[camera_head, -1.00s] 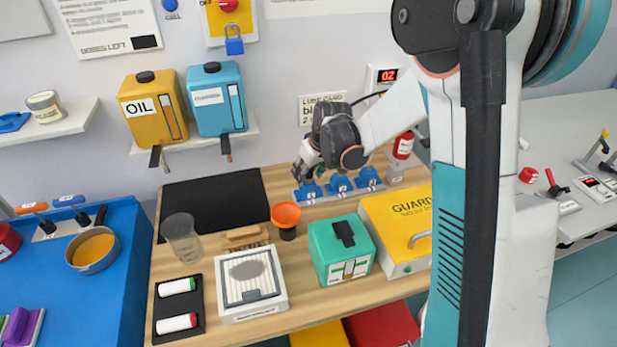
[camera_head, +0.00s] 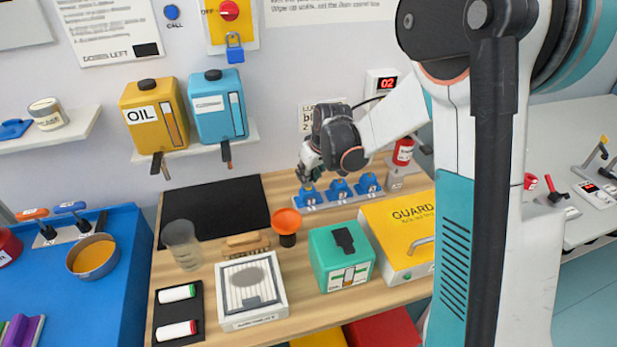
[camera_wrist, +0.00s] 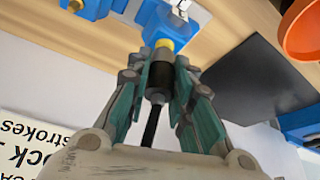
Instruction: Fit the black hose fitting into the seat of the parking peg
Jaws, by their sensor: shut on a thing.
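My gripper (camera_head: 309,175) is over the left end of a row of blue fixtures at the back of the wooden bench. In the wrist view its teal-lined fingers (camera_wrist: 162,78) are shut on the black hose fitting (camera_wrist: 160,72), with a dark hose trailing from it. A yellow collar (camera_wrist: 165,44) shows at the fitting's far end, against a blue fixture (camera_wrist: 163,22). I take this fixture for the parking peg, also visible in the head view (camera_head: 309,195). The fitting looks roughly in line with it. I cannot tell how deep it sits, as the seat is hidden.
Two more blue fixtures (camera_head: 340,189) (camera_head: 368,184) stand to the right on the same strip. A red cylinder (camera_head: 403,152) is beyond them. An orange funnel (camera_head: 286,220), a green box (camera_head: 341,258) and a yellow case (camera_head: 402,235) stand in front. A black mat (camera_head: 213,205) lies clear at left.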

